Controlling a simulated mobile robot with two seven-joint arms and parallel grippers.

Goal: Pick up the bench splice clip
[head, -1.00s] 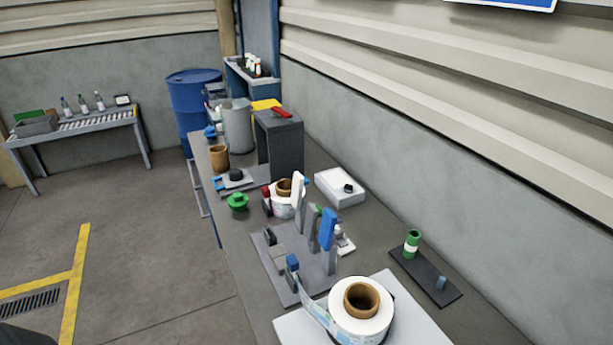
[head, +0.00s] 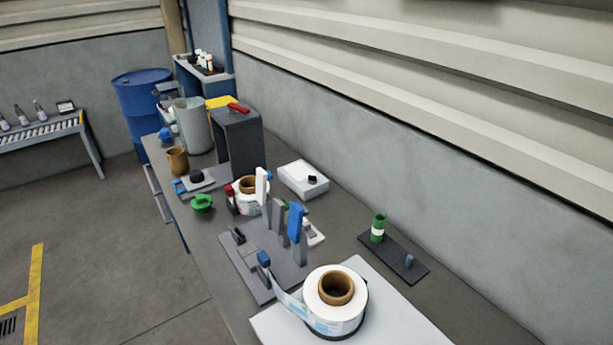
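No part is marked as the bench splice clip, and I cannot tell for certain which one it is. On the bench, a grey splice plate (head: 255,280) carries upright posts. A small blue clip-like part (head: 264,259) sits at its near edge, by the label strip. A larger blue piece (head: 296,222) sits on top of a grey post, beside a white upright (head: 262,187). A white label roll (head: 336,292) with a brown core lies in front, its strip running toward the small blue part. Neither of my grippers is in view.
A dark plate with a green-and-white cylinder (head: 378,229) lies right of the jig. A white box (head: 303,179), a green knob-like part (head: 202,203), a dark box-shaped stand (head: 239,140) and a grey canister (head: 193,125) stand farther back. Floor is open left of the bench.

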